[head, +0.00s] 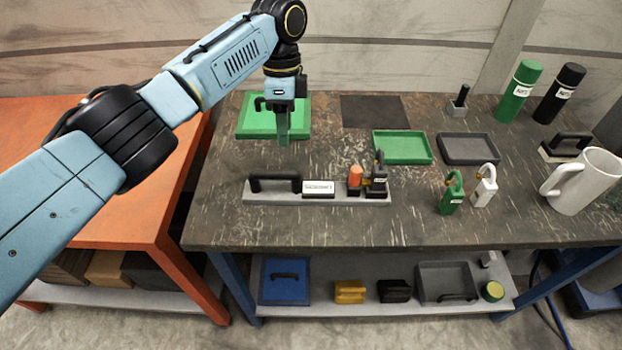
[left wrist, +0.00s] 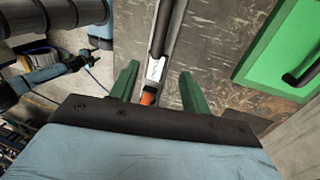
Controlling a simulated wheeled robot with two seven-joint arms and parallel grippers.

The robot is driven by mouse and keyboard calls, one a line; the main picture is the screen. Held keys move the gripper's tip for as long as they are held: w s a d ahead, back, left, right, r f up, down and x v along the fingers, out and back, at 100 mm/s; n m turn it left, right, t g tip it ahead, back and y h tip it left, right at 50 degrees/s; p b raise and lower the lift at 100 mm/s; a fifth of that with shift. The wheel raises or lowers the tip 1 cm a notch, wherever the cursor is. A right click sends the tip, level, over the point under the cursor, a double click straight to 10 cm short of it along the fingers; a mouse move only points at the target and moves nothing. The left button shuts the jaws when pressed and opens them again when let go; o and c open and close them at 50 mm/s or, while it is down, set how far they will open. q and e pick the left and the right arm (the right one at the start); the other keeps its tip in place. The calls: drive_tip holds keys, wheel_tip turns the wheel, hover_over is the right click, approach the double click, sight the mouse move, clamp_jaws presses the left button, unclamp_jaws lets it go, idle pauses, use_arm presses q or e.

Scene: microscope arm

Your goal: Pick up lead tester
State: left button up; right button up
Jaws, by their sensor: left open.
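No label that I can read says lead tester, so I cannot tell which item it is. A grey holder (head: 340,198) on the dark workbench carries a black handle (head: 275,183), a white labelled block (head: 318,188), an orange-topped item (head: 355,178) and a dark upright tool (head: 378,178) with a small label. My left gripper (head: 283,138) points down above the bench, behind the holder. In the left wrist view its green fingers (left wrist: 160,88) are apart with nothing gripped; the holder and an orange piece (left wrist: 148,98) show beyond them. My right gripper is not visible.
Around the holder are a green lidded case (head: 246,128), a green tray (head: 403,148), a grey tray (head: 468,150), green and white padlocks (head: 452,195), a white mug (head: 582,182) and two bottles (head: 519,92). A lower shelf holds several items. The bench front is clear.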

sight(288, 170)
use_arm(q)
drive_tip(key=f, duration=0.2)
drive_tip(key=s+f, duration=0.1)
drive_tip(key=f, duration=0.3)
drive_tip(key=shift+s, duration=0.3)
drive_tip(key=shift+f, duration=0.2)
drive_tip(key=f, duration=0.2)
drive_tip(key=s+f, duration=0.1)
drive_tip(key=f, duration=0.1)
drive_tip(key=shift+d+f, duration=0.1)
drive_tip(key=shift+f, duration=0.5)
clamp_jaws()
drive_tip(key=shift+s, duration=0.1)
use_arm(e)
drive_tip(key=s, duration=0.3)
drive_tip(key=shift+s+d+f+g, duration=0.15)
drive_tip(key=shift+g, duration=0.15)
use_arm(q)
drive_tip(key=shift+s+d+f, duration=0.1)
drive_tip(key=shift+s, duration=0.05)
